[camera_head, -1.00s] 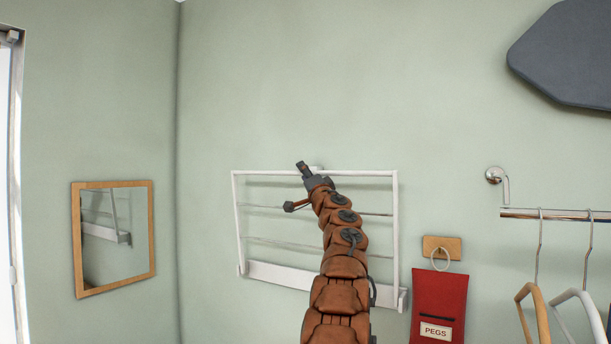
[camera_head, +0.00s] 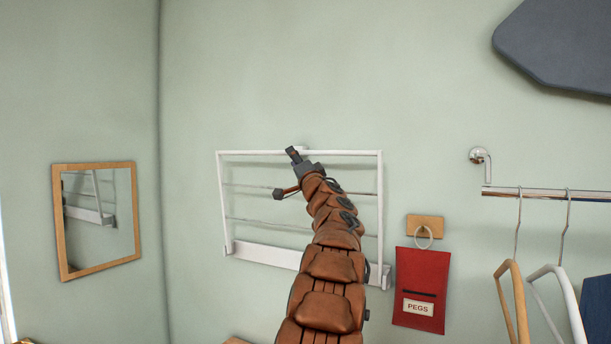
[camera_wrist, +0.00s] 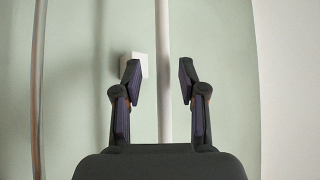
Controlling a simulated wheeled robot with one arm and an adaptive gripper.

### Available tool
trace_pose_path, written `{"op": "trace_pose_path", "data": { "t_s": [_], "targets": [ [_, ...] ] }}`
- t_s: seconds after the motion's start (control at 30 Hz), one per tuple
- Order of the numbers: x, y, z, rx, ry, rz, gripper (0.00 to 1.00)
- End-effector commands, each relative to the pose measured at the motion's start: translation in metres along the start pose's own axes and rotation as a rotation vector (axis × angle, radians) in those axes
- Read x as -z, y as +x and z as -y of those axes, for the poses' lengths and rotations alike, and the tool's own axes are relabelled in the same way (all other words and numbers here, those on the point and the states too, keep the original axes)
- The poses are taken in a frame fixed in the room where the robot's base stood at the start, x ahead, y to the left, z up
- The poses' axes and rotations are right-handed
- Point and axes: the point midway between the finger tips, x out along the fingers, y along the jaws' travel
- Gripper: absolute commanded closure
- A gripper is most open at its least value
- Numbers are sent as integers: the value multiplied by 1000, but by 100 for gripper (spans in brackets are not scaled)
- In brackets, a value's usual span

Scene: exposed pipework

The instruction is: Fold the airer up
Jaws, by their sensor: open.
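The airer (camera_head: 381,205) is a white wall frame with a top bar, thin cross rails and a white base bar low down. Its frame stands nearly upright, close to the wall. A small white block (camera_wrist: 140,66) shows on the wall behind the top bar, left of the bar in the wrist view. My gripper (camera_head: 287,174) is at the airer's upper part, near the middle of the top bar. In the wrist view my gripper (camera_wrist: 159,78) is open, with a white bar (camera_wrist: 163,40) running between its fingers, seemingly untouched. My arm hides part of the lower airer.
A red peg bag (camera_head: 421,290) hangs from a wooden hook plate right of the airer. A chrome rail (camera_head: 545,195) with hangers is further right, and a dark board (camera_head: 560,50) is above. A framed mirror (camera_head: 128,215) is on the left wall. The wall above the airer is clear.

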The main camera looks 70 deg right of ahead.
Motion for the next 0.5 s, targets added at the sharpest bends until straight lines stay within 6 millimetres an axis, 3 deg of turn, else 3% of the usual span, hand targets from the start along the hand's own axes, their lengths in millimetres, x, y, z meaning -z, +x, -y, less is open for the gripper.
{"op": "trace_pose_path", "data": {
  "t_s": [0.5],
  "targets": [
    [1, -44, 1, 1, 2, -2, 59]
  ]
}}
